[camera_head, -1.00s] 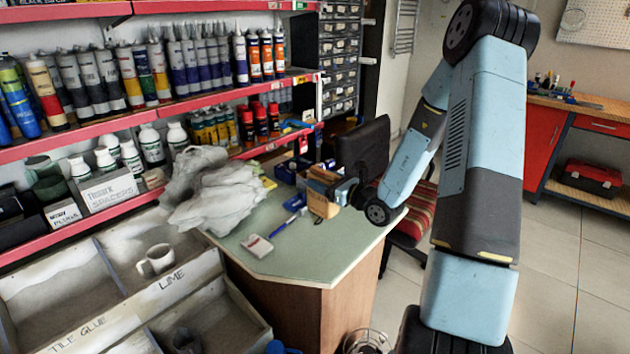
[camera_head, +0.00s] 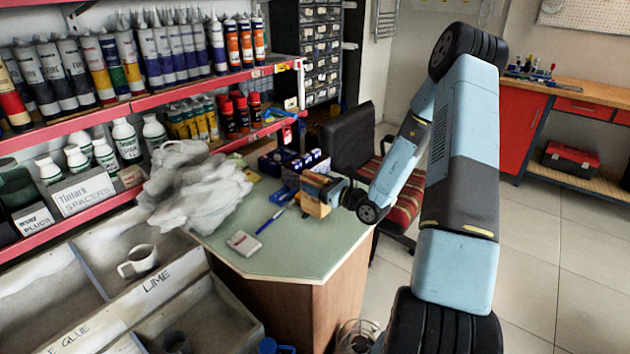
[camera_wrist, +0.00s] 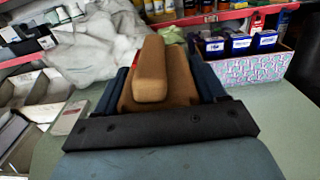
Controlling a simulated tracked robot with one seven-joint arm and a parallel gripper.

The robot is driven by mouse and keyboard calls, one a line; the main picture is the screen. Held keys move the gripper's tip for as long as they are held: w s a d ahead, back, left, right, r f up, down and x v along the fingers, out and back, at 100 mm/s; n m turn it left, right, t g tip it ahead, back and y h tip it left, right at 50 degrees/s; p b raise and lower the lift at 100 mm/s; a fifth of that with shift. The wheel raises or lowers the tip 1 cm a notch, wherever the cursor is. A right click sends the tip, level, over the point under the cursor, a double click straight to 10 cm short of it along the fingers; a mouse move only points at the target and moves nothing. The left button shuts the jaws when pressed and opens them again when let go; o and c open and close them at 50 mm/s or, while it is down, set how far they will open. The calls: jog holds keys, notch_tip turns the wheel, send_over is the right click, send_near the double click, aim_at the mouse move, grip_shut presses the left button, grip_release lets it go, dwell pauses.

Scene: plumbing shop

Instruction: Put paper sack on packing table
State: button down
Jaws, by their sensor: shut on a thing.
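The paper sack (camera_head: 315,205) is small and brown, held at the green-topped table (camera_head: 290,248). My gripper (camera_head: 322,188) is shut on it above the table's right part. In the wrist view the brown sack (camera_wrist: 165,80) fills the space between my dark fingers, with a raised rolled fold along its middle. Whether its underside touches the tabletop is hidden. I cannot tell from the views if this green table is the packing table.
Crumpled pale plastic sacks (camera_head: 195,188) cover the table's left side. A small white box (camera_head: 243,242) and a blue pen (camera_head: 271,220) lie on top. A patterned box (camera_wrist: 240,72) with blue packs stands beyond. A chair (camera_head: 350,150) stands behind the table.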

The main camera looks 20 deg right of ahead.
jog(key=shift+d+f, duration=0.1)
jog(key=shift+f, duration=0.85)
jog(key=shift+s, duration=0.1)
jog(key=shift+c, duration=0.4)
grip_release()
jog(key=shift+f, duration=0.1)
